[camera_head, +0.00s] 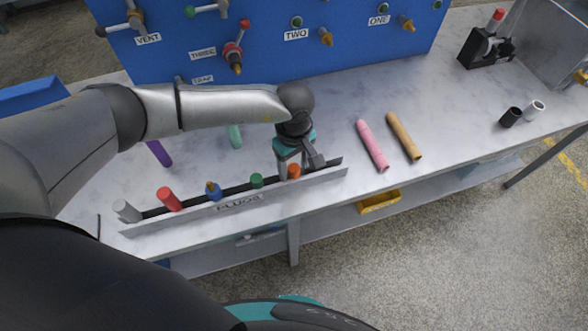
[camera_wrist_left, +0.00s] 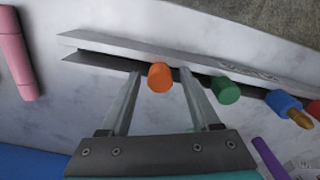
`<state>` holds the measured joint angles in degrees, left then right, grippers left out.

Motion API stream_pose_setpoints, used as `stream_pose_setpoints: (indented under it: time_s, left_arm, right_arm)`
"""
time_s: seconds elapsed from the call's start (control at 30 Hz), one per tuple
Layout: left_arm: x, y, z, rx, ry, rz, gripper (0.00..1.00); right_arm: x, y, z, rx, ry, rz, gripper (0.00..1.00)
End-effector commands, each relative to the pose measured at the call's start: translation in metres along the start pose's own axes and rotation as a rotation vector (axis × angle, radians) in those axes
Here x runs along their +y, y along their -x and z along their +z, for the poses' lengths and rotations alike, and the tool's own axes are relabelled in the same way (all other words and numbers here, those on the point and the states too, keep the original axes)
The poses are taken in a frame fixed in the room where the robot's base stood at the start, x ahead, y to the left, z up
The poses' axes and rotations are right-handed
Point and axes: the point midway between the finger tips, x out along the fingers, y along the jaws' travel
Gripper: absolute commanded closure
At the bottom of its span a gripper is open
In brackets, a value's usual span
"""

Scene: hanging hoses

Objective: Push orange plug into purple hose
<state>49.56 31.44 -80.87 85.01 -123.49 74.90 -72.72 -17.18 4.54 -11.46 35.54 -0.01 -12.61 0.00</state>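The orange plug (camera_head: 293,172) stands in the right end of the plug rack (camera_head: 325,178), and it also shows in the left wrist view (camera_wrist_left: 160,77). My left gripper (camera_head: 298,172) reaches down over it. In the left wrist view its two fingers (camera_wrist_left: 160,80) are apart, one on each side of the orange plug, with a small gap visible on both sides. The purple hose (camera_head: 158,153) lies on the bench behind the rack, left of my gripper, partly hidden by my arm. Its end also shows in the left wrist view (camera_wrist_left: 270,158). My right gripper is not in view.
Green (camera_head: 257,181), blue (camera_head: 213,191), red (camera_head: 169,199) and grey (camera_head: 127,211) plugs stand in the rack. Pink (camera_head: 372,146) and tan (camera_head: 404,136) hoses lie to the right. A blue panel (camera_head: 270,45) rises behind.

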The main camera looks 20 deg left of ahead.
Motion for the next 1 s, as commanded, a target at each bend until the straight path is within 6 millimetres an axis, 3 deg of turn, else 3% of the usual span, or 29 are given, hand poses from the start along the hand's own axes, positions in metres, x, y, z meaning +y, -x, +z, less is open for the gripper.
stream_pose_setpoints:
  time_s: [0.07, 0.53, 1.0]
  left_arm:
    - [0.0000, 0.0003, -0.0001, 0.000, 0.000, 0.000, 0.47]
    - [0.0000, 0.0005, -0.0003, 0.000, 0.001, 0.000, 1.00]
    - [0.0003, 0.0028, -0.0004, 0.000, 0.001, 0.001, 1.00]
  right_arm:
    - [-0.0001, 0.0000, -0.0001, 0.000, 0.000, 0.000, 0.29]
    - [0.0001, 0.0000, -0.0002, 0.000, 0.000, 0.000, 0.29]
    - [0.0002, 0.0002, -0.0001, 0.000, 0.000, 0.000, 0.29]
